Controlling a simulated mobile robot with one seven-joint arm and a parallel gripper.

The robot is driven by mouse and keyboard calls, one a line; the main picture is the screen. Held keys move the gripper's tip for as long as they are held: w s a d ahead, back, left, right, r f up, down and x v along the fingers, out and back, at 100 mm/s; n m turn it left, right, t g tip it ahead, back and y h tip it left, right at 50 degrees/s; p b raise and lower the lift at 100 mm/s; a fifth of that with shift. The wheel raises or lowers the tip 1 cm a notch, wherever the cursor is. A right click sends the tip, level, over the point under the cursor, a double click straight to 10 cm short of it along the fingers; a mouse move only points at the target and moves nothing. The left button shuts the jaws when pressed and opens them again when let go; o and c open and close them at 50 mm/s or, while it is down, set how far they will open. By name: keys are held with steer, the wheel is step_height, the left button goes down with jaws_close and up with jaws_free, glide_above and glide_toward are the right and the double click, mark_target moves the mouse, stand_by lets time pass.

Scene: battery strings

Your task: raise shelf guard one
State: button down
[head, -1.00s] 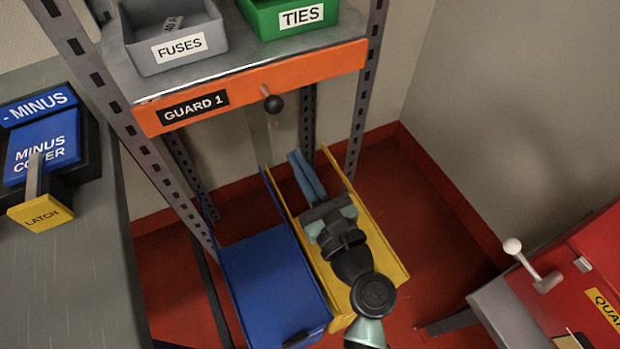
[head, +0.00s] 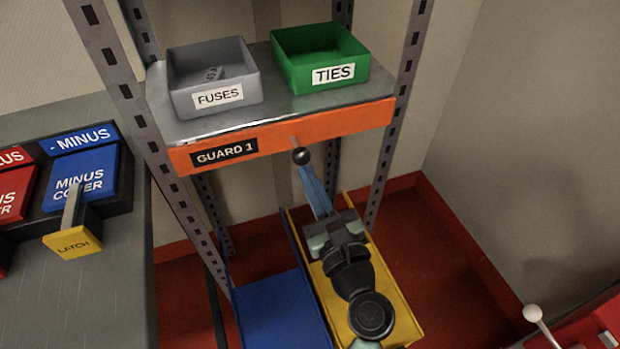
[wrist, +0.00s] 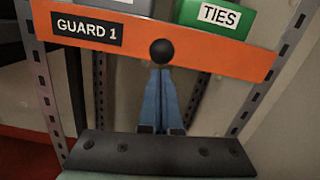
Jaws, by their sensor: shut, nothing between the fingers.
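The orange shelf guard labelled GUARD 1 (head: 350,127) runs along the front edge of the metal shelf. A black round knob (head: 301,156) sticks out from its middle. In the wrist view the guard (wrist: 215,50) spans the upper part and the knob (wrist: 162,52) sits at its centre. My gripper (head: 306,170) is shut and empty, its blue fingers pointing up at the knob from below and in front. In the wrist view the fingertips (wrist: 162,72) end just under the knob. I cannot tell whether they touch it.
A grey FUSES bin (head: 215,80) and a green TIES bin (head: 320,60) stand on the shelf. Perforated uprights (head: 400,110) flank it. Blue (head: 280,312) and yellow (head: 400,315) trays lie below my arm. A bench with a MINUS COVER (head: 80,180) is at the left.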

step_height(320, 180, up, 7)
steer(key=p, duration=0.7)
steer(key=shift+f, duration=0.15)
steer(key=s+d+f+b, duration=0.1)
steer(key=s+d+f, duration=0.1)
steer(key=s, duration=0.3)
steer(key=s+d+f+b, duration=0.1)
steer(key=s+f+b, duration=0.1)
steer(key=s, duration=0.3)
steer(key=shift+d+f, duration=0.4)
steer(key=shift+f, duration=0.1)
